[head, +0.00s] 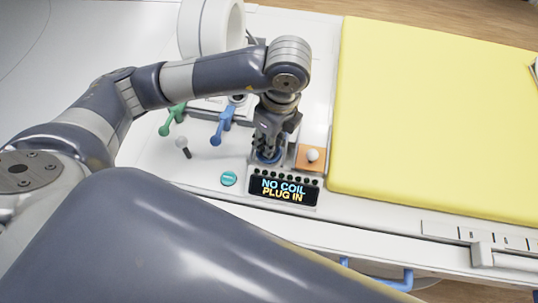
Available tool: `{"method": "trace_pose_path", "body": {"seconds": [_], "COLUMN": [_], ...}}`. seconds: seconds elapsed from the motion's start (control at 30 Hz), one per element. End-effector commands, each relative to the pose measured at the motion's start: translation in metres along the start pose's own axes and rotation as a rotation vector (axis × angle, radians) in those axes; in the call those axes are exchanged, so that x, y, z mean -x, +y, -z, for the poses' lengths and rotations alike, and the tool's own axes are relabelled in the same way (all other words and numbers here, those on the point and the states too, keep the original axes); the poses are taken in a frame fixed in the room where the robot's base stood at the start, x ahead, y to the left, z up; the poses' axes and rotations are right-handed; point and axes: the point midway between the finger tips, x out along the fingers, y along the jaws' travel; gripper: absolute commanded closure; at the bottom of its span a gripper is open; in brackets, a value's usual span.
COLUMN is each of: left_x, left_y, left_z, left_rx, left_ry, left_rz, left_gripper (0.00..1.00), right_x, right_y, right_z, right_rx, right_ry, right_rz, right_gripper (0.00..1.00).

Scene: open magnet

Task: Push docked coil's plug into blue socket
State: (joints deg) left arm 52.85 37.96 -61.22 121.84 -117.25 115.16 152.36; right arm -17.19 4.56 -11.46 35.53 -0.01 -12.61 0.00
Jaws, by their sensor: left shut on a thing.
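My left gripper (269,147) points straight down over the blue socket (262,158), whose blue rim shows around the fingertips. It is shut on the plug, which the fingers mostly hide. How deep the plug sits in the socket cannot be seen. A white ring-shaped coil (196,28) stands at the back, partly behind my left arm. The display (284,188) in front of the socket reads "NO COIL PLUG IN". My right gripper is not in view.
A green lever (173,118), a blue lever (222,124) and a grey knob (183,146) stand left of the socket. An orange square with a white ball (312,155) is close on its right. A teal button (229,178) and a yellow pad (430,120) lie nearby.

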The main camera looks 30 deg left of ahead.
Motion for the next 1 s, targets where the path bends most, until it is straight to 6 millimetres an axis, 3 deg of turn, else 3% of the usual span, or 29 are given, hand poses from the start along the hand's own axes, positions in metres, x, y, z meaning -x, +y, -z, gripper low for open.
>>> {"method": "trace_pose_path", "body": {"seconds": [0.9, 0.93, 1.0], "left_x": [-0.012, -0.012, -0.012], "left_y": [0.000, 0.000, 0.000], "left_z": [0.002, 0.002, 0.002], "left_rx": [0.000, 0.000, 0.000], "left_ry": [0.000, 0.000, 0.000], "left_rz": [0.000, 0.000, 0.000], "left_gripper": [1.00, 0.71, 0.55], "right_x": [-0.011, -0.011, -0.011], "right_y": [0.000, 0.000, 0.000], "right_z": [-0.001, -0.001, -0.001], "right_rx": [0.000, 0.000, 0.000], "right_ry": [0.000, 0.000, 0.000], "right_rz": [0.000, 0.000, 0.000], "right_gripper": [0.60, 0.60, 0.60]}}
